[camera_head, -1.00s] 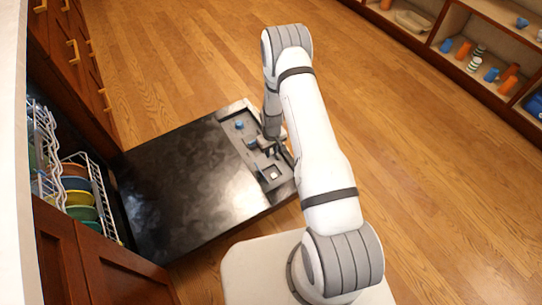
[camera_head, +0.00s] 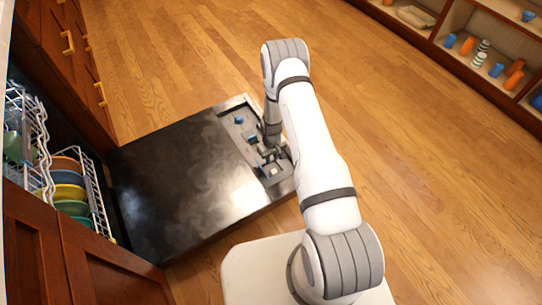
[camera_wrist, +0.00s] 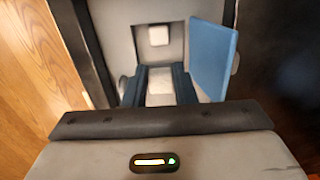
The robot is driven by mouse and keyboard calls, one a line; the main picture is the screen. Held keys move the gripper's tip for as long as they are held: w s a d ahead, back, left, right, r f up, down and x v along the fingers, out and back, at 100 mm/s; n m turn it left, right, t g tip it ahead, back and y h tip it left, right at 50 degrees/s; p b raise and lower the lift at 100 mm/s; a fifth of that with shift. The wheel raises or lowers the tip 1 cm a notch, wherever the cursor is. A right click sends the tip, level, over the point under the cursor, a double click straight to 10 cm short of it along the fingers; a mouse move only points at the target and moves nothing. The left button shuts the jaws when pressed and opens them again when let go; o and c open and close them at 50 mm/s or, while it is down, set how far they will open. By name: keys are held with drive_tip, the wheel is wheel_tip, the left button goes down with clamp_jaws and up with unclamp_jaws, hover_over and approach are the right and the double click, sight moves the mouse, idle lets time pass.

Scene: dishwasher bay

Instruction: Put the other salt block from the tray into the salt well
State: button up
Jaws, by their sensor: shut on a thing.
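My gripper (camera_wrist: 160,86) is shut on a white salt block (camera_wrist: 159,92), which shows between the two dark fingers in the wrist view. Another white block (camera_wrist: 158,35) sits ahead of the fingers in a grey recess; it also shows in the head view (camera_head: 273,170). A blue flap (camera_wrist: 213,58) stands up just right of the fingers in the wrist view. In the head view my gripper (camera_head: 269,154) is low over the grey strip (camera_head: 228,117) on the open door. Whether the held block touches anything below is hidden.
The black dishwasher door (camera_head: 180,180) lies open. Blue pieces (camera_head: 239,120) sit at the strip's far end. A rack (camera_head: 95,195) with coloured plates is at left. Shelves with orange and blue items (camera_head: 467,45) stand at upper right. The wooden floor (camera_head: 440,180) between is clear.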

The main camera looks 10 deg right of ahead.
drive_tip(key=shift+f+b, duration=1.6)
drive_tip(key=shift+f, duration=0.85)
drive_tip(key=shift+f+b, duration=0.45)
drive_tip(key=shift+f, duration=0.05)
drive_tip(key=o, duration=1)
drive_tip(key=shift+o, duration=0.2)
drive_tip(key=shift+r, duration=0.15)
drive_tip(key=shift+r+p, duration=2.05)
drive_tip(key=shift+r, duration=1.3)
